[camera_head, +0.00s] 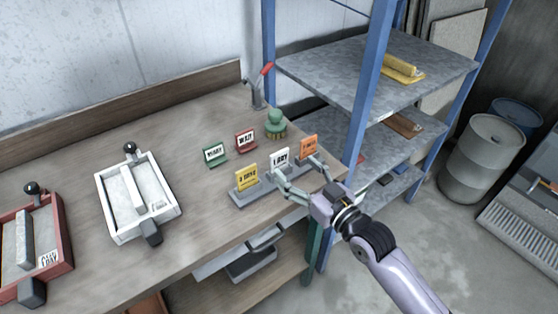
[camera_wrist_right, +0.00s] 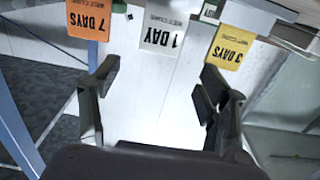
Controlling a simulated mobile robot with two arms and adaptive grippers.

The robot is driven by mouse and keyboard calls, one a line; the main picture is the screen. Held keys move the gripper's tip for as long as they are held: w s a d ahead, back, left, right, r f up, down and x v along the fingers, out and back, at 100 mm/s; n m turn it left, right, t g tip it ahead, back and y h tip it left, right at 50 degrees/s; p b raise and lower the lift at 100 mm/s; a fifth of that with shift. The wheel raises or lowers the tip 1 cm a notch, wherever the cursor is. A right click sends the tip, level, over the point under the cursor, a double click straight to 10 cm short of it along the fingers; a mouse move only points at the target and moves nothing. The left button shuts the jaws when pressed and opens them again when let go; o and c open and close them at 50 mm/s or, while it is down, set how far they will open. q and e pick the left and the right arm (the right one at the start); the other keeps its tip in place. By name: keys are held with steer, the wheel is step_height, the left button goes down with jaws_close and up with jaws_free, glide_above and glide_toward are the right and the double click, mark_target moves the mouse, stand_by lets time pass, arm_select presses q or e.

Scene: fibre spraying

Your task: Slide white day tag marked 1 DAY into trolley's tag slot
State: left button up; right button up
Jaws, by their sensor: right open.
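The white day tag (camera_head: 281,157) marked 1 DAY stands upright in a grey rack (camera_head: 259,190) on the workbench, between the yellow 3 DAYS tag (camera_head: 246,177) and the orange 7 DAYS tag (camera_head: 308,146). In the right wrist view the white tag (camera_wrist_right: 162,32) appears upside down. My right gripper (camera_head: 296,172) is open, its fingers spread in front of the tag. In the wrist view the tag lies beyond the empty gap between the fingertips (camera_wrist_right: 157,82). My left gripper is not in view. I cannot make out the trolley's tag slot.
Green (camera_head: 214,153) and red (camera_head: 244,141) sign cards and a green-handled brush (camera_head: 276,124) stand behind the rack. A white mould box (camera_head: 108,204) and a red one (camera_head: 66,236) lie left. A blue-post shelf (camera_head: 367,85) stands close on the right.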

mark_target(280, 153)
steer(key=p+x, duration=0.1)
steer(key=x, duration=0.7)
steer(key=shift+w, duration=0.15)
steer(key=shift+d, duration=0.1)
steer(key=c, duration=1.2)
